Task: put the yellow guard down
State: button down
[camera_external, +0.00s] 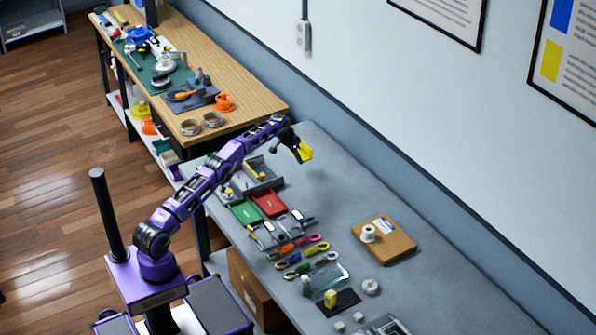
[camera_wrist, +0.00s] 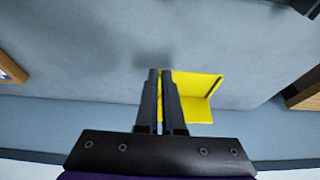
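The yellow guard (camera_wrist: 197,90) is an angled piece with two flat faces. It is pinched between the dark fingers of my gripper (camera_wrist: 164,75) in the wrist view, mostly to the right of them. In the external view the guard (camera_external: 303,151) hangs from my gripper (camera_external: 296,146) above the far end of the grey table (camera_external: 350,185). A soft shadow lies on the table below and to the right of it, apart from the guard. The gripper's inner contact area is partly hidden by the fingers.
Bare grey tabletop lies under and right of the gripper. A grey tray (camera_external: 262,181), green case (camera_external: 246,212) and red case (camera_external: 269,203) sit nearer me. A cardboard box (camera_external: 398,242) lies farther along. The wooden bench (camera_external: 240,75) adjoins at the back; the wall runs behind.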

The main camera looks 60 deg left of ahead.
jog(key=b, duration=0.1)
send_over(299, 181)
jog(key=s, duration=0.1)
notch_tip(299, 181, down, 5)
jog(key=shift+s+r, duration=0.15)
jog(key=shift+r, duration=0.05)
jog(key=shift+f, duration=2.7)
jog(key=c, duration=1)
grip_release()
jog(key=shift+f, duration=0.1)
jog(key=shift+c, duration=0.2)
jog(key=shift+r, duration=0.2)
jog(key=v, duration=1.2)
jog(key=shift+b, duration=0.3)
